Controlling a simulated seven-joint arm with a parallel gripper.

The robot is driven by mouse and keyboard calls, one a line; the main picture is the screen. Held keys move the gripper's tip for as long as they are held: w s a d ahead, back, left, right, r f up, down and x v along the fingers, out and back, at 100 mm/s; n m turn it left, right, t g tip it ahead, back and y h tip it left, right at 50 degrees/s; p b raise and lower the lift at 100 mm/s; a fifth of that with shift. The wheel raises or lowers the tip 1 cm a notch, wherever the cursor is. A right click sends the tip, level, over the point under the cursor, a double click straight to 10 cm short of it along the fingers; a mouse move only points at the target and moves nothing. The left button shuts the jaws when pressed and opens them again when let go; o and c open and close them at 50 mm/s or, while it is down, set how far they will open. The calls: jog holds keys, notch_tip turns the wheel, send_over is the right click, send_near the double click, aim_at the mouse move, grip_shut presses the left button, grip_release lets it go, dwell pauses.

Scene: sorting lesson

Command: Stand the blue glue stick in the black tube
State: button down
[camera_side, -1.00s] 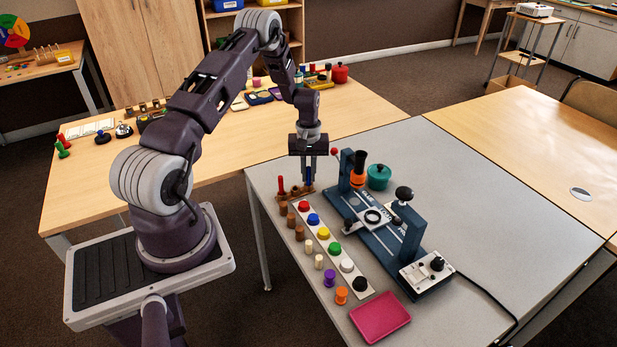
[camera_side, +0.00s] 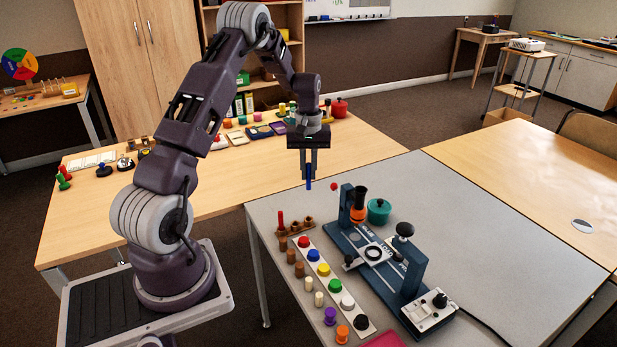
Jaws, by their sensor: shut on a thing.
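The blue glue stick (camera_side: 308,184) hangs upright from my gripper (camera_side: 308,174), whose fingers are shut on its upper part. Its lower end is clear of the grey table, above and behind the small wooden rack (camera_side: 294,229) where a red stick (camera_side: 281,220) stands. An upright orange and black piece (camera_side: 358,205) stands to the right of the glue stick, behind the blue fixture (camera_side: 378,262). Its black part may be the black tube, but I cannot tell for sure. No opening is clear at this size.
A green pot (camera_side: 379,211) stands beside the orange and black piece. A white strip of coloured knobs (camera_side: 335,285) and a row of small pegs lie in front. A pink tray (camera_side: 385,340) is at the bottom edge. The grey table's right side is clear.

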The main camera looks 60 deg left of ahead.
jog(key=shift+r, duration=0.55)
jog(key=shift+w, duration=0.1)
jog(key=w+d+r, duration=0.9)
jog(key=d+r, duration=0.1)
jog(key=d, duration=0.2)
notch_tip(320, 180, down, 7)
jog(key=shift+f, duration=0.15)
jog(key=shift+s+f, duration=0.1)
jog(key=shift+f, duration=0.15)
dwell(0.9)
jog(key=c, duration=1)
grip_release()
jog(key=shift+o, duration=0.2)
